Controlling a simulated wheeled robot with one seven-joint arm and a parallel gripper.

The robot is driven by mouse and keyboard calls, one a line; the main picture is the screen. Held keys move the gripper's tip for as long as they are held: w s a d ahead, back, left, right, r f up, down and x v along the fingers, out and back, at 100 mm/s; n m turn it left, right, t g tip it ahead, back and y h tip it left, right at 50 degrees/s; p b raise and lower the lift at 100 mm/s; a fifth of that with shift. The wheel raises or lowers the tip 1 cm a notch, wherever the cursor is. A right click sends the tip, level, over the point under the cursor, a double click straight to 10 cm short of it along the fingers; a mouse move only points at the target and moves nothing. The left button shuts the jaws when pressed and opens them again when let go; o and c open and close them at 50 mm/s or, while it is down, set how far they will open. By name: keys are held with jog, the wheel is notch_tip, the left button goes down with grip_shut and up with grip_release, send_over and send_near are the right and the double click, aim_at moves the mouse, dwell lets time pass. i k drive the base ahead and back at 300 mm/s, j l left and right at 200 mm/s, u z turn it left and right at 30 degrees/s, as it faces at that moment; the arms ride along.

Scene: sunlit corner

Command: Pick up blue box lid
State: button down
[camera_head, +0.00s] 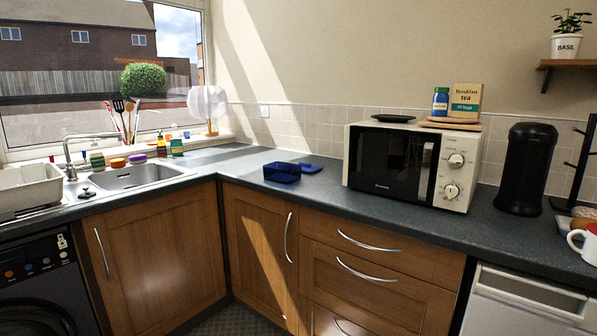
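A dark blue open box (282,173) stands on the dark worktop (240,168), left of the microwave. A flat blue lid (310,168) lies on the worktop just behind and to the right of the box, close to the microwave's left side. From this view I cannot tell whether the lid touches the box. My gripper is not in view.
A white microwave (409,163) stands right of the lid, with a black bin-shaped canister (525,169) beyond it. A sink (135,177) with several small items behind it is at the left. The worktop in front of the box is clear.

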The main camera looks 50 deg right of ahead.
aim_at(308, 168)
jog(key=z, duration=0.25)
jog(key=i+j+z, duration=0.1)
jog(key=z, duration=0.25)
jog(key=i+j+z, duration=0.15)
jog(key=z, duration=0.2)
jog(key=i+j+z, duration=0.2)
jog(key=z, duration=0.15)
jog(key=i+j+z, duration=0.1)
jog(key=j, duration=0.25)
jog(key=i+j, duration=0.3)
jog(key=i+j+z, duration=0.15)
jog(key=j, duration=0.25)
jog(key=i+j+z, duration=0.1)
jog(key=j, duration=0.25)
jog(key=i+j, duration=0.25)
jog(key=j, duration=0.15)
jog(key=i+j+z, duration=0.15)
jog(key=j, duration=0.2)
jog(key=i+j, duration=0.15)
jog(key=j, duration=0.25)
jog(key=i+j, duration=0.15)
jog(key=j, duration=0.2)
